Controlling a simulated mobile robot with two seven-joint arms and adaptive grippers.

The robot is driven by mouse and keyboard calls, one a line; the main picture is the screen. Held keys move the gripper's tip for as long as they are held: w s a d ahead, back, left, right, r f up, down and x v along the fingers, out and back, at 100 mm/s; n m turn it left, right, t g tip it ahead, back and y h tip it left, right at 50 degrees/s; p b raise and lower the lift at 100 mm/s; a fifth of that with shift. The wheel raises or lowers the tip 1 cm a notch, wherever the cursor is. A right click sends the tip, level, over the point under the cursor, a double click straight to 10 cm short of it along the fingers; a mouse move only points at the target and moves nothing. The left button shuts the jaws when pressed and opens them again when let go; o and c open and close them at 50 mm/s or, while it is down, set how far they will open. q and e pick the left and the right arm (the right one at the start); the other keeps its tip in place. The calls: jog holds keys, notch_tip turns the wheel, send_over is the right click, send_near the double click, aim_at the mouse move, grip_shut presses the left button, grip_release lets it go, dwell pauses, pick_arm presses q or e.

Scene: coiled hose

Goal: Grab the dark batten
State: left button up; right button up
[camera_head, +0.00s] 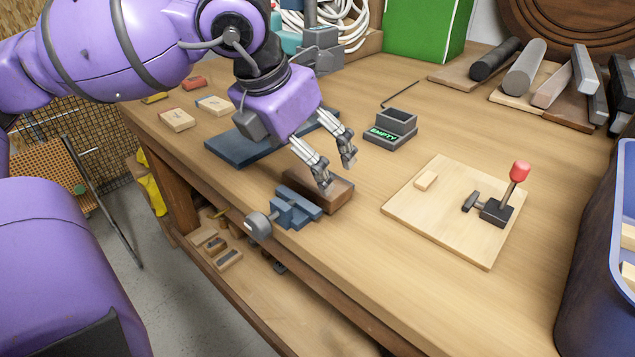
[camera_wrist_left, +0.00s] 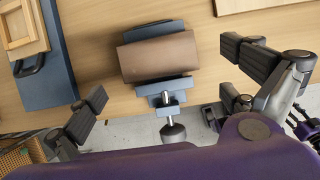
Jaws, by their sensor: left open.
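A dark brown wooden block (camera_head: 341,196), which fits the dark batten, sits in a blue vice (camera_head: 295,209) at the bench's front edge. In the left wrist view, the brown block (camera_wrist_left: 160,56) lies across the middle, with blue vice parts (camera_wrist_left: 168,87) above and below it. My left gripper (camera_head: 338,174) points down over the block, its fingers apart and nothing between them. One finger covers part of the block in the head view. I cannot tell whether a fingertip touches it. My right gripper is not in view.
A blue slab (camera_head: 240,141) lies left of the vice. A grey box marked EMPTY (camera_head: 391,130) stands behind. A pale board with a red-knobbed lever (camera_head: 455,215) is at right. Bars and cylinders (camera_head: 525,68) lie at the back right. The bench between is clear.

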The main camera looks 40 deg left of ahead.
aim_at(311, 182)
pick_arm(q)
jog(key=x, duration=0.5)
jog(key=shift+a+f+b, duration=0.2)
jog(key=shift+a+b, duration=0.05)
jog(key=shift+b, duration=0.15)
jog(key=shift+w+f, duration=0.35)
jog(key=shift+f, duration=0.2)
jog(key=shift+c, duration=0.9)
jog(key=shift+r, duration=0.1)
jog(key=c, duration=0.8)
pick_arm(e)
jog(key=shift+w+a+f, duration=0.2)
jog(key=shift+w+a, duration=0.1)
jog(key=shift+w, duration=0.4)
